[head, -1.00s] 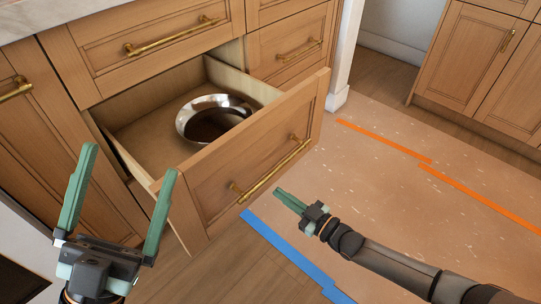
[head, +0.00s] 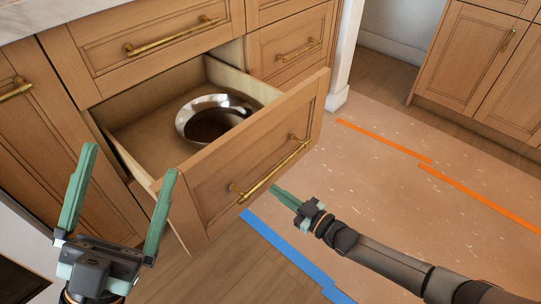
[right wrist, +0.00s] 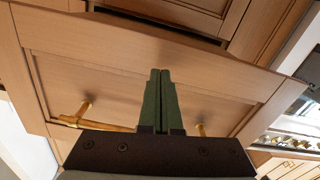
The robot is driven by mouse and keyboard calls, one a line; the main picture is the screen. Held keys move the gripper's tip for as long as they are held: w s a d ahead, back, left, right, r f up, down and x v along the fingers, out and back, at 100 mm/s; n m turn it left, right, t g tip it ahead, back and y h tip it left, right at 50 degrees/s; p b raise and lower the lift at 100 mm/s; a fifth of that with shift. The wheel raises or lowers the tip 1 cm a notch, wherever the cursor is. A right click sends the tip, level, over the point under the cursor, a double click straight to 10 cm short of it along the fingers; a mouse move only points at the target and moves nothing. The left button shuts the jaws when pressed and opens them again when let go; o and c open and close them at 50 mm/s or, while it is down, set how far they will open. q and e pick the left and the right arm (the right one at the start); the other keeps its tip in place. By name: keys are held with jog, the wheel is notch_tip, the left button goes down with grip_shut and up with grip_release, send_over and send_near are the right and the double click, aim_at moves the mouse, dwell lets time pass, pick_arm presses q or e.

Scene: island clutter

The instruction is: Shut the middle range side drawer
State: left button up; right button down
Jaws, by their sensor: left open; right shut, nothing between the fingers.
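The middle drawer (head: 215,200) is pulled well out of the wooden cabinet, with a brass bar handle (head: 270,169) on its front. A shiny metal bowl (head: 212,117) sits inside it. My right gripper (head: 275,190) is shut and empty, just in front of the drawer front below the handle in the head view. In the right wrist view its fingers (right wrist: 159,72) point at the drawer front (right wrist: 105,85); whether they touch it I cannot tell. My left gripper (head: 130,163) is open and empty, left of the drawer's near corner.
A closed drawer (head: 150,45) is above the open one, and more closed drawers (head: 291,48) are to its right. The floor has blue tape (head: 285,245) and orange tape (head: 470,194). The floor right of my right arm is clear.

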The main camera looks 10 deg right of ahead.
aim_at(259, 179)
jog(key=shift+w+a, duration=0.4)
jog(key=shift+w, duration=0.15)
dwell(0.6)
jog(key=shift+x, duration=2.9)
jog(key=shift+x, duration=3)
jog(key=shift+a, duration=0.1)
